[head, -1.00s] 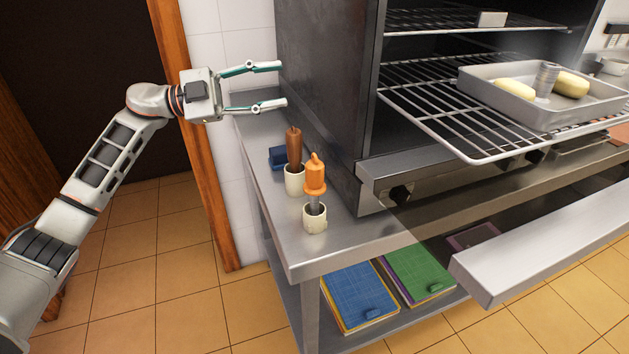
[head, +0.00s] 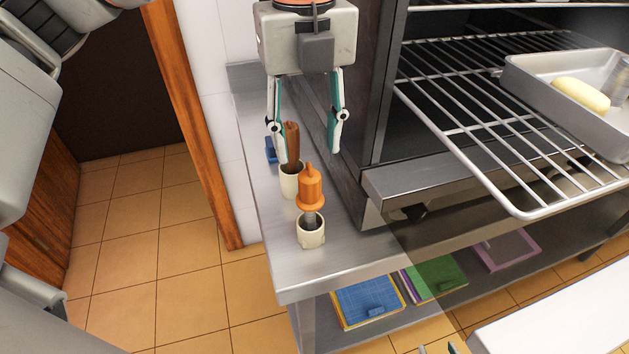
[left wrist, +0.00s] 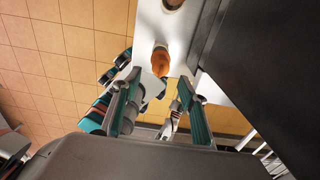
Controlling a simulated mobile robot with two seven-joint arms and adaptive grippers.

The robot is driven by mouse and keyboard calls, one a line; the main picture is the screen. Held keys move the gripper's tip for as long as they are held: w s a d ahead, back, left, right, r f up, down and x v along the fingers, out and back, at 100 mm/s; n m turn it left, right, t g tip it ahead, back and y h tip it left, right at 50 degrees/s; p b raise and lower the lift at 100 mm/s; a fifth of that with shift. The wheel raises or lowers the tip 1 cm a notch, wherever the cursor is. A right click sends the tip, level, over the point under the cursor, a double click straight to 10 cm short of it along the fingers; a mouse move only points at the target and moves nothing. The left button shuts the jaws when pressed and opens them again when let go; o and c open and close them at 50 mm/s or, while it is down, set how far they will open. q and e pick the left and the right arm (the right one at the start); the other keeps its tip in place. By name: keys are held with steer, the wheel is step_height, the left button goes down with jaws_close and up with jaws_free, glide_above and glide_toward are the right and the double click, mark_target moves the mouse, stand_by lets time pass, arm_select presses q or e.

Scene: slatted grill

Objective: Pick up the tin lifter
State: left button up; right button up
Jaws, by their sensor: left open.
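Two handled tools stand upright in cream cups on the steel counter. One has an orange handle (head: 311,187) over a grey metal shaft; the other has a brown handle (head: 292,147) and stands behind it. I cannot tell from their looks which is the tin lifter. My left gripper (head: 307,154) is open and empty, fingers pointing down, above and behind the orange handle; one finger overlaps the brown handle in the head view. In the left wrist view the orange handle (left wrist: 161,60) shows beyond the spread fingers. What seem to be my right gripper's tips (head: 438,349) barely show at the bottom edge.
The dark oven body (head: 350,70) stands close to the right of my left gripper. A wire rack (head: 480,150) juts out with a metal tray (head: 545,95) holding food. A blue object (head: 271,150) lies behind the cups. Coloured boards (head: 368,303) lie on the shelf below.

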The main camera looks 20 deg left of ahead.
mark_target(309, 168)
arm_select(q)
step_height(309, 168, down, 3)
steer(key=shift+s+r, duration=0.1)
steer(key=shift+r, duration=0.1)
steer(key=shift+f+p, duration=0.35)
steer(key=shift+f, duration=2.2)
steer(key=shift+w, duration=0.2)
jaws_close()
